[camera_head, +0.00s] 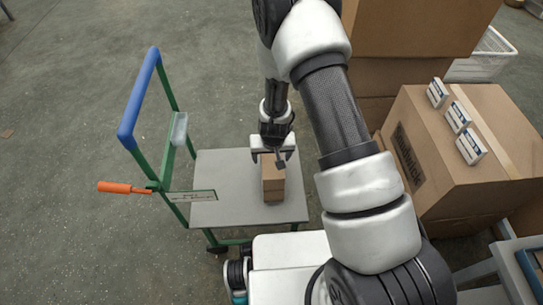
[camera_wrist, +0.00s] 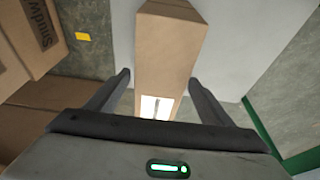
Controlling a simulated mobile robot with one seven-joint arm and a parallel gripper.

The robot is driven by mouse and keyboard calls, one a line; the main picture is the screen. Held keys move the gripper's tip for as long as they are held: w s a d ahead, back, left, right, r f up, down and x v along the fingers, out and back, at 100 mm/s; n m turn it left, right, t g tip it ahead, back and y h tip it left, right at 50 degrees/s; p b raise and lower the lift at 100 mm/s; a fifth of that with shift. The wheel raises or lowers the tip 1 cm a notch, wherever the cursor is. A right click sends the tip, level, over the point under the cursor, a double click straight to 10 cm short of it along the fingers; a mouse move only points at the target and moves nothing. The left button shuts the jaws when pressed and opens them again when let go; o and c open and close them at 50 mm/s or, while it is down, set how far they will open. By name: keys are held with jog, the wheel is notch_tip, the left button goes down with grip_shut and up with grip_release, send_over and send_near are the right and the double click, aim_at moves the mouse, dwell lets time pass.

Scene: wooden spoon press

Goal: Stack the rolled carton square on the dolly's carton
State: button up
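A brown carton (camera_head: 272,188) stands on the grey deck of the dolly (camera_head: 225,168), right of the deck's middle. A faint line crosses it, and I cannot tell whether it is one carton or two stacked. My gripper (camera_head: 272,153) is above the carton's far end, pointing down, with its fingers spread wider than the carton. In the wrist view the carton (camera_wrist: 170,55), with a white label, lies between and beyond the open fingers (camera_wrist: 159,78), with a gap at the left. My gripper and arm hide part of the scene.
The dolly's green frame with blue handle (camera_head: 140,95) and an orange grip (camera_head: 122,187) rise at the left. A large carton (camera_head: 440,150) with several small white boxes stands at right, more big cartons (camera_head: 415,30) behind. A white basket (camera_head: 485,55) sits far right.

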jog(key=shift+r+p, duration=0.3)
jog(key=s+d+r+t+y+p, duration=0.1)
jog(key=s+r+p, duration=0.15)
jog(key=r, duration=1.35)
jog(key=s+d+r+p, duration=0.1)
jog(key=s+r, duration=0.3)
jog(key=r, duration=1.2)
jog(key=s+d+r, duration=0.4)
jog(key=s+r, duration=0.3)
jog(key=s, duration=0.1)
jog(key=s+d+r+t+h, duration=0.1)
jog(key=s+d+r, duration=0.3)
jog(key=s+r, duration=0.4)
jog(key=shift+s, duration=0.25)
